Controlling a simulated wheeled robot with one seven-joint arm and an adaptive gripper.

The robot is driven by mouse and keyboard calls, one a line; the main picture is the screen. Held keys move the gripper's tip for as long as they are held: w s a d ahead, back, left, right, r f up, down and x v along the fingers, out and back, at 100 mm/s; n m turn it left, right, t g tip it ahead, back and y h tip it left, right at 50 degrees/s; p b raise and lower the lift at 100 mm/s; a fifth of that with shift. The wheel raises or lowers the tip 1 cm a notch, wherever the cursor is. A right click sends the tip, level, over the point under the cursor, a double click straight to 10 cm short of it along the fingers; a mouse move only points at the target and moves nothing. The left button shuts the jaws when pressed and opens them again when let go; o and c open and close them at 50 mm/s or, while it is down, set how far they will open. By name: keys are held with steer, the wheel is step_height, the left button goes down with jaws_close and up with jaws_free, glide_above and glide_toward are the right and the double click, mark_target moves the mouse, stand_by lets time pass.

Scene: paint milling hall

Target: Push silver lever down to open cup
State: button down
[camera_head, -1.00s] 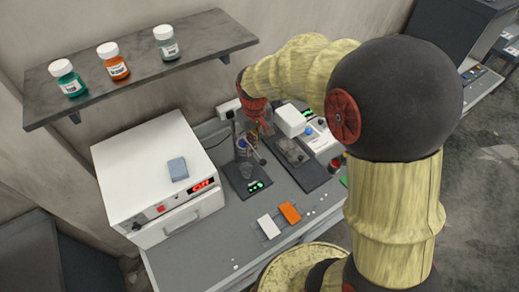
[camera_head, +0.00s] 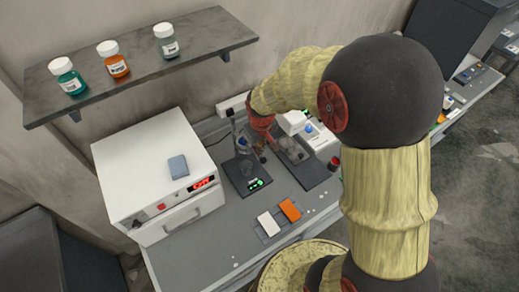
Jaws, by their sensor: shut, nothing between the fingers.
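A small stand device with a black base (camera_head: 248,182) and green lit display sits on the grey bench, right of the white oven. A cup with a blue part (camera_head: 242,143) is held on its upright. The silver lever is at the device's right side but too small and too close to my gripper to make out clearly. My gripper (camera_head: 263,151) is shut and empty, pointing down just right of the cup. I cannot tell whether its fingertips touch the lever.
The white oven (camera_head: 150,165) with a red display stands at left, a grey-blue block on top. A second black-based instrument (camera_head: 308,172) is close on the right. White and orange cards (camera_head: 289,209) lie in front. A shelf (camera_head: 200,52) with several paint jars hangs above.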

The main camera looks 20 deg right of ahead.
steer(key=shift+s+d+f+t+b, duration=0.1)
steer(key=shift+s+f+t+b, duration=0.3)
steer(key=shift+b, duration=0.7)
steer(key=shift+s+f+t+b, duration=0.1)
steer(key=shift+f+t+b, duration=0.45)
steer(key=shift+b, duration=0.55)
steer(key=shift+s+f+b, duration=0.15)
steer(key=shift+f+b, duration=0.5)
steer(key=shift+b, duration=0.4)
steer(key=shift+r, duration=0.25)
steer(key=shift+r+p, duration=0.7)
